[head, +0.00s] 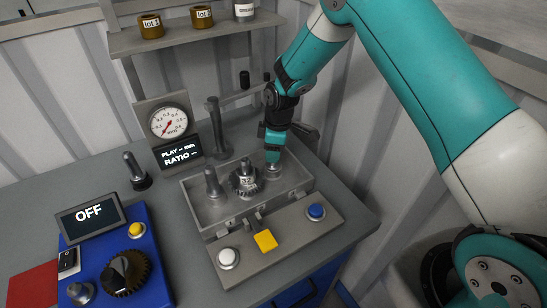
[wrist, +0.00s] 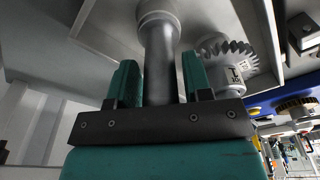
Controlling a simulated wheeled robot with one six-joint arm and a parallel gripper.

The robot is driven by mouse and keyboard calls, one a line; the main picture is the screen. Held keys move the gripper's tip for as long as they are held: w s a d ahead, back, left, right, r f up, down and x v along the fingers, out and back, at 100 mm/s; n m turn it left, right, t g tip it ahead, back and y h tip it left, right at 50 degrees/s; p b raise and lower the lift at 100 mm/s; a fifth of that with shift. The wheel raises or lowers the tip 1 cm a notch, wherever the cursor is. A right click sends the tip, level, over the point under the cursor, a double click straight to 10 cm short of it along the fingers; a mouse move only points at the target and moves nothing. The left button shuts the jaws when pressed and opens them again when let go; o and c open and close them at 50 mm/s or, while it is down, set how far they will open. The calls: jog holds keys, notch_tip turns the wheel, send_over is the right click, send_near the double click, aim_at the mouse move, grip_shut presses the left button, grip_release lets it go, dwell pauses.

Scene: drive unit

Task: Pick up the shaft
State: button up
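A grey metal shaft (wrist: 160,60) stands in the wrist view between the two fingers of my gripper (wrist: 162,85). A narrow gap shows beside the shaft at the right finger; contact at the left finger is unclear. In the head view my gripper (head: 272,150) points down at the right end of the open grey housing, over the shaft's flanged foot (head: 272,171). The gripper hides most of that shaft. The fingers look open around it. A toothed gear (head: 245,180) sits on the middle post, and another grey post (head: 212,184) stands at the left.
The housing (head: 199,222) has a front ledge with a white button (head: 228,257), yellow piece (head: 265,240) and blue button (head: 316,211). A dial gauge (head: 169,122) and post stand behind. A blue OFF unit (head: 130,218) and a dark-based peg (head: 136,171) are at left.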

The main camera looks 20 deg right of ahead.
jog(key=c, duration=0.6)
jog(key=shift+r, duration=0.15)
